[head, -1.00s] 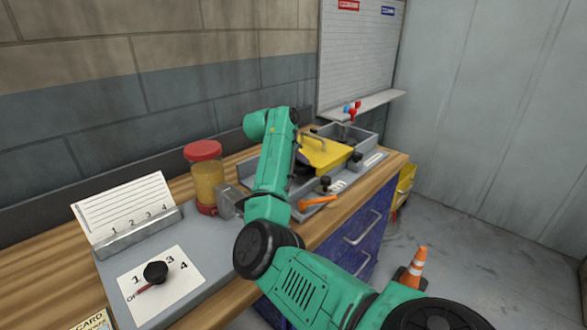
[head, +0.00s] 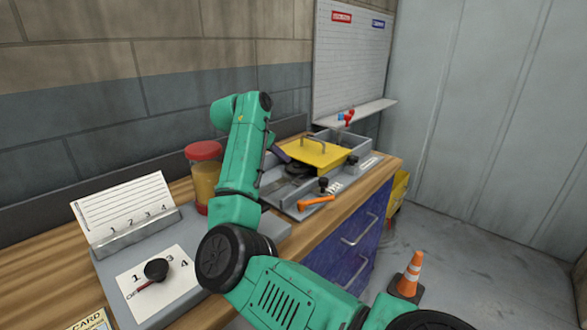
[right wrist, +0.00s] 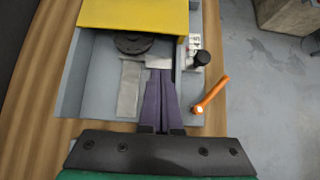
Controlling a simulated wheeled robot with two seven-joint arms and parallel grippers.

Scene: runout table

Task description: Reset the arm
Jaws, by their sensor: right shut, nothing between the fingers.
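My right gripper (head: 279,155) is shut and empty; most of it is hidden behind my green forearm in the head view. In the right wrist view its purple fingers (right wrist: 158,78) are together over the open part of a grey tray unit (right wrist: 88,95), beside a flat grey strip (right wrist: 129,88). A yellow cover (head: 318,152) with a handle spans part of the tray. A dark round disc (right wrist: 133,43) shows partly under the cover's edge. An orange lever (head: 316,201) lies at the tray's front, right of the fingers in the wrist view. My left gripper is not in view.
A red-lidded jar (head: 204,173) stands behind my arm. A black dial (head: 156,270) on a numbered plate and a lined card (head: 125,207) are at the left. An orange cone (head: 411,272) is on the floor.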

